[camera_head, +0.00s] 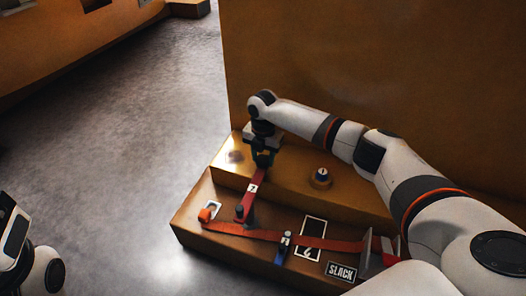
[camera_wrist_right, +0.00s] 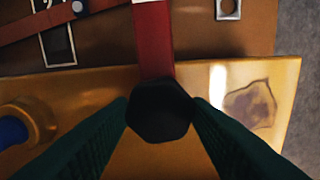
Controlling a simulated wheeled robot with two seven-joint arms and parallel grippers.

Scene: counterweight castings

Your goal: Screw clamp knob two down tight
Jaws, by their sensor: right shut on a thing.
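A black six-sided knob (camera_wrist_right: 160,110) sits at the near end of a red clamp bar (camera_wrist_right: 154,40) in the right wrist view. My right gripper (camera_head: 263,158) comes down on it from above, its two green-black fingers on either side of the knob and touching it. In the head view the red bar (camera_head: 250,197) carries a small white-marked label and runs from under the gripper to a dark post (camera_head: 240,212). The knob is mostly hidden there by the gripper. Only parts of my left arm show at the lower left; its gripper is not visible.
A second round knob with a blue top (camera_head: 321,177) stands on the upper brown step. An orange strap (camera_head: 265,237) crosses the lower step, past a blue-handled piece (camera_head: 284,247). A SLACK plate (camera_head: 341,271) lies at the front. A tall brown wall (camera_head: 380,70) rises behind.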

